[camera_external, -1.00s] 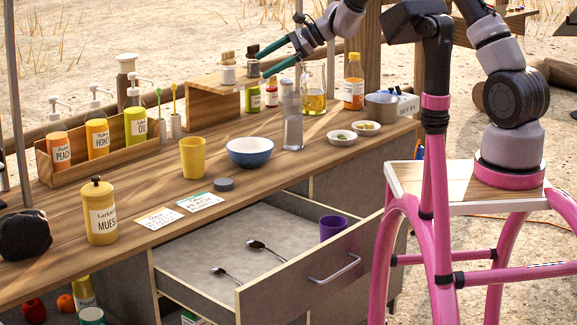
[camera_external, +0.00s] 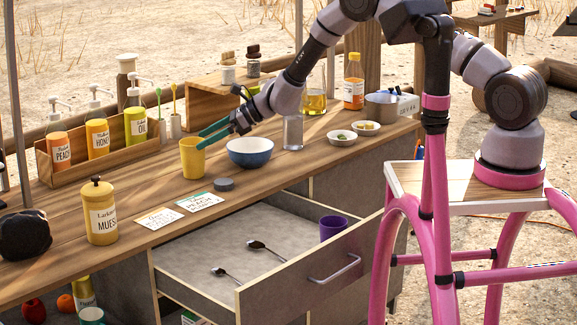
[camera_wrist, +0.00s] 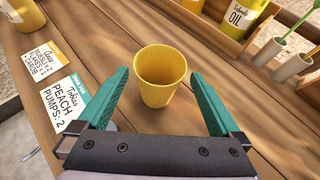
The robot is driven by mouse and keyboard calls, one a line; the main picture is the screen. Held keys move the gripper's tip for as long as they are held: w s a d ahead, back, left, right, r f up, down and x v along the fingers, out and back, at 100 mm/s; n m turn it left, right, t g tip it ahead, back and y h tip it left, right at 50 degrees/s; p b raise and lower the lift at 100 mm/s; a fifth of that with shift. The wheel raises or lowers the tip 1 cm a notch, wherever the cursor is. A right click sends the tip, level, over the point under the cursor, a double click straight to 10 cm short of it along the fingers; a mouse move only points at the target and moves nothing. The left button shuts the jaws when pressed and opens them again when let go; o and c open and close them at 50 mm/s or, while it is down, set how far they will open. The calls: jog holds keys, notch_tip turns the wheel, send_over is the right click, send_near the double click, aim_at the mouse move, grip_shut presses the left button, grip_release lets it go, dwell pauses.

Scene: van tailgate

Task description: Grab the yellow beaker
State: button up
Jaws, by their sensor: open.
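The yellow beaker (camera_external: 193,160) stands upright on the wooden counter, left of the blue bowl. In the wrist view the beaker (camera_wrist: 161,78) is empty and lies ahead, between the lines of the two green fingers. My gripper (camera_external: 212,134) is open, its green fingers close to the beaker's right side and rim in the external view. In the wrist view my gripper (camera_wrist: 160,98) has its fingers spread wider than the beaker, with nothing held. I cannot tell whether a finger touches the beaker.
A grey disc (camera_external: 224,184) and two cards (camera_external: 200,201) lie in front. A wooden rack (camera_external: 100,160) of bottles stands behind. An open drawer (camera_external: 300,285) holds spoons and a purple cup.

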aim_at(193, 158)
jog(key=x, duration=0.4)
jog(key=shift+a+f, duration=0.3)
jog(key=c, duration=1)
jog(key=shift+r, duration=0.1)
jog(key=shift+c, duration=0.2)
